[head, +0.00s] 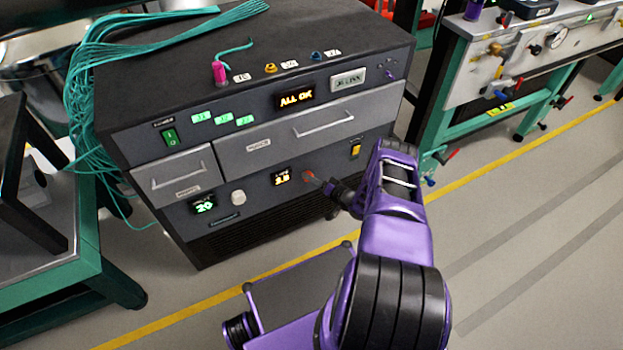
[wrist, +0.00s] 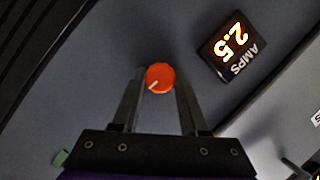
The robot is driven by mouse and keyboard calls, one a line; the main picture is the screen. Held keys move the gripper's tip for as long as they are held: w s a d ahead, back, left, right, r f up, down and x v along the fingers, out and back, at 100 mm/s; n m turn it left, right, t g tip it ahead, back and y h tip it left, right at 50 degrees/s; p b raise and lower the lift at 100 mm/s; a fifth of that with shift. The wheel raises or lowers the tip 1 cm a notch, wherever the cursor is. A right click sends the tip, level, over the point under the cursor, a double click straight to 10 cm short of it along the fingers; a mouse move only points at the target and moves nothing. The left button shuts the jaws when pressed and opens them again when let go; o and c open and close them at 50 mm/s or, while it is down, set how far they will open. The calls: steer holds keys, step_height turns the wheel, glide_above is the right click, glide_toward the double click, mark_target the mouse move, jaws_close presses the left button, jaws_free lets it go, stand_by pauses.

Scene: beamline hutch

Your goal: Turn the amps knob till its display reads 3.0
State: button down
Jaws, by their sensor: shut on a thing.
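The amps knob (wrist: 160,77) is a round orange-red knob with a pale pointer line, on the dark cabinet front. In the head view the knob (head: 308,175) shows at the tip of my gripper. The amps display (wrist: 232,47) reads 2.5 in amber digits in the wrist view; in the head view the display (head: 281,177) is small and hard to read. My gripper (wrist: 158,90) is shut on the knob, with one finger on each side of it.
A white knob (head: 238,198) and a green display (head: 205,206) reading 20 sit to the left on the same panel. A drawer (head: 290,140) with a handle is above the amps knob. A yellow switch (head: 355,149) is to the right.

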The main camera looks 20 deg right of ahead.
steer(key=shift+c, duration=2.1)
jaws_free()
steer(key=shift+s, duration=0.1)
steer(key=p+v, duration=0.2)
steer(key=v, duration=1.5)
steer(key=shift+r, duration=0.1)
